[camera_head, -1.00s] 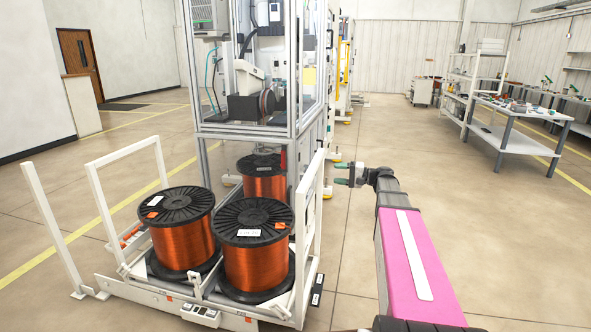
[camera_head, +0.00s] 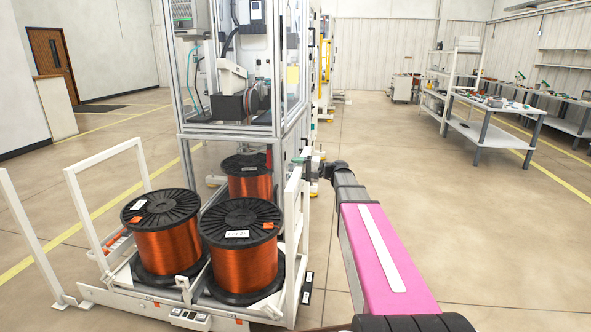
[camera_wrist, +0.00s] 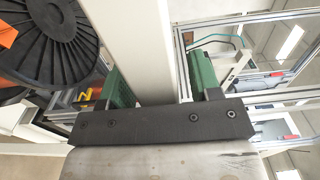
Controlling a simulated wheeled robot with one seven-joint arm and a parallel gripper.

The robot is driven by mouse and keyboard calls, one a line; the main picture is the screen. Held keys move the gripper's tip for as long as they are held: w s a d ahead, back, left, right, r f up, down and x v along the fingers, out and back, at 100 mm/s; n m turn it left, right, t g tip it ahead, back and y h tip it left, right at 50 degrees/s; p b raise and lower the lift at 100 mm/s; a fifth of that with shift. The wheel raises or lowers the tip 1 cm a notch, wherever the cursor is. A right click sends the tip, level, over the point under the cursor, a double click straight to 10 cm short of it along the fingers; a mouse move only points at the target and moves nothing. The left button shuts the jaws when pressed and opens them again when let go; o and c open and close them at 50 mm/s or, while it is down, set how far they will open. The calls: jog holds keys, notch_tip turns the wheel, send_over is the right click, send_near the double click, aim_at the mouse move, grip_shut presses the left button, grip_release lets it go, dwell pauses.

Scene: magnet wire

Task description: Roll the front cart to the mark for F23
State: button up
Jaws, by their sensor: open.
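The front cart is a low white frame with an upright handle frame on its right side (camera_head: 293,215). It carries large black-flanged spools of copper-coloured wire, such as the front right spool (camera_head: 240,255) and front left spool (camera_head: 165,245). My gripper (camera_head: 309,163) is at the top of that right handle frame. In the wrist view, my gripper (camera_wrist: 162,85) has its green fingers apart, one on each side of a white bar (camera_wrist: 140,45), with gaps visible. A black spool flange (camera_wrist: 50,40) shows at left. Small floor-edge labels are unreadable; I cannot pick out the F23 mark.
A tall glazed machine (camera_head: 240,75) stands right behind the cart, with another spool (camera_head: 246,178) at its foot. A white post (camera_head: 30,235) stands at the left. The floor to the right is open, up to a workbench (camera_head: 485,135) and shelving.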

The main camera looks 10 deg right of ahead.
jog(key=shift+w+a, duration=0.1)
jog(key=shift+a, duration=0.2)
grip_shut()
jog(key=x, duration=1.8)
jog(key=shift+a, duration=0.25)
jog(key=shift+f, duration=0.1)
grip_release()
jog(key=shift+w+a, duration=0.1)
